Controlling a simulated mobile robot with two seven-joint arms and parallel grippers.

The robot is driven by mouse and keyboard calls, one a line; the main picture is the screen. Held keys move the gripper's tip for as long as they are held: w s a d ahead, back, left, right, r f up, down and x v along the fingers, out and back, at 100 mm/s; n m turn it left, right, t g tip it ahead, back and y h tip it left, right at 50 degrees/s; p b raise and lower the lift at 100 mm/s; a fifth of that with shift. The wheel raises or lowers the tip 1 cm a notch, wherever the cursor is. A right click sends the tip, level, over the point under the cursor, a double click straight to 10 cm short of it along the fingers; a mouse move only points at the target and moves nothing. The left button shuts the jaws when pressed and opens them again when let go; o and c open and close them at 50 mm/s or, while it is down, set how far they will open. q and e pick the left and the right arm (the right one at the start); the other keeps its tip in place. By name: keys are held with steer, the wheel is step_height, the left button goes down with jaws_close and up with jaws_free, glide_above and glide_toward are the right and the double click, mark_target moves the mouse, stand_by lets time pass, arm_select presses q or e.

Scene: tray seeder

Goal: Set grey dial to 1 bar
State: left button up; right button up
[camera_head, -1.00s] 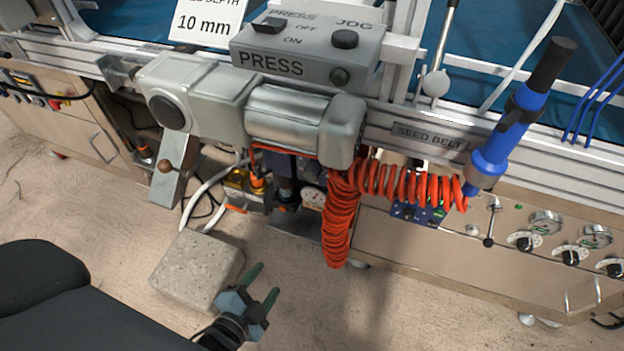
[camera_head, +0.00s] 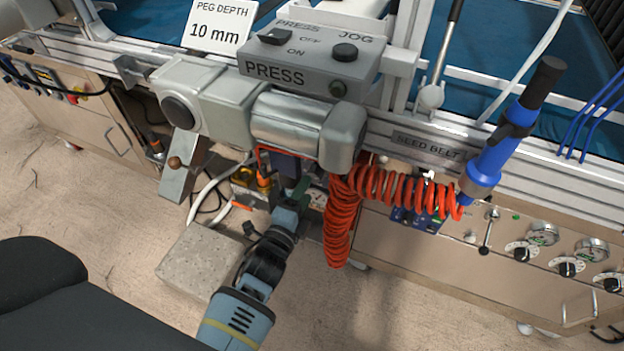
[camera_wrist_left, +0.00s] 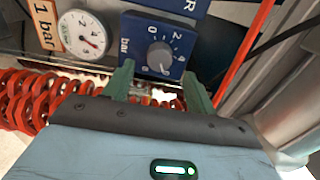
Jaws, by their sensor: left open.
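In the left wrist view the grey dial (camera_wrist_left: 159,56) sits on a dark blue plate (camera_wrist_left: 140,30) with a white numbered scale marked bar. Its exact setting is hard to read. A round white gauge (camera_wrist_left: 84,35) with a red needle is left of it, beside an orange-edged label (camera_wrist_left: 45,25) reading 1 bar. My left gripper (camera_wrist_left: 158,80) is open, its green fingertips apart on either side of the dial's lower part, with nothing visibly gripped. In the head view the left gripper (camera_head: 291,194) is under the press motor, and the dial cannot be made out there.
A red coiled hose (camera_head: 340,220) hangs just right of my left gripper. The grey press motor (camera_head: 292,120) overhangs it. A stone-like block (camera_head: 195,262) stands on the floor to the left. Other gauges and knobs (camera_head: 522,251) are at the right.

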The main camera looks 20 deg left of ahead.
arm_select(q)
steer(key=w+b, duration=0.1)
steer(key=w, duration=0.4)
steer(key=shift+d, duration=0.1)
arm_select(e)
steer(key=shift+s+d+f, duration=0.15)
steer(key=shift+s+f, duration=0.45)
steer(key=shift+f, duration=0.1)
arm_select(q)
steer(key=shift+c, duration=0.5)
steer(key=c, duration=0.9)
arm_select(e)
steer(key=shift+w+r, duration=0.1)
steer(key=shift+w, duration=0.4)
